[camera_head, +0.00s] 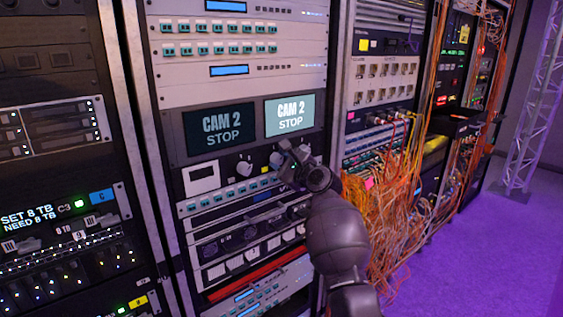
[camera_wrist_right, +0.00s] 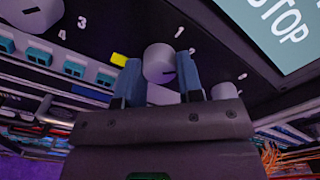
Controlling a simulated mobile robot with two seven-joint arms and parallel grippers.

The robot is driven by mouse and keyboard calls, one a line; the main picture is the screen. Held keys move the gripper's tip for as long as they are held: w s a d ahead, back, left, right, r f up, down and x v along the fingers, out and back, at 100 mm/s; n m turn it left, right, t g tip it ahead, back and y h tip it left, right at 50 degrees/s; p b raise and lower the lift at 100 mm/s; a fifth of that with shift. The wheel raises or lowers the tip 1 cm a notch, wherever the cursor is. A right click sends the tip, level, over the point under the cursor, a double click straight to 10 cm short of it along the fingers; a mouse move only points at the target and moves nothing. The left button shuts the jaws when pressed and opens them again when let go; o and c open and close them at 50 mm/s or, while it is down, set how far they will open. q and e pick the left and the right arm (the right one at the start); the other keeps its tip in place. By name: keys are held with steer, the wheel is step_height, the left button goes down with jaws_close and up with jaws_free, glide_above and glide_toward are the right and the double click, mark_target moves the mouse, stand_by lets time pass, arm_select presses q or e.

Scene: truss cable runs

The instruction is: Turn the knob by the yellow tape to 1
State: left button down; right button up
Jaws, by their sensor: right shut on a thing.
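The knob (camera_wrist_right: 158,58) is a pale round dial on a dark panel, shown in the right wrist view. The yellow tape (camera_wrist_right: 119,60) is a small strip just left of it. The digit 1 is printed above right of the knob and a 2 stands to its right. A dark mark shows on the knob's face, but I cannot tell surely which digit it points at. My right gripper (camera_wrist_right: 159,66) has its two blue fingers on either side of the knob and is shut on it. In the head view my right gripper (camera_head: 286,177) covers part of the knob panel. My left gripper is out of view.
Another pale knob (camera_wrist_right: 30,12) with digits 3 and 4 beside it sits at the upper left. A mass of orange cables (camera_head: 385,205) hangs to the right of my arm. Purple floor is free further right.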

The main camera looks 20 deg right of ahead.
steer(key=n+p, duration=0.1)
steer(key=n, duration=0.3)
steer(key=shift+n, duration=2.6)
steer(key=o, duration=0.9)
steer(key=shift+o, duration=0.2)
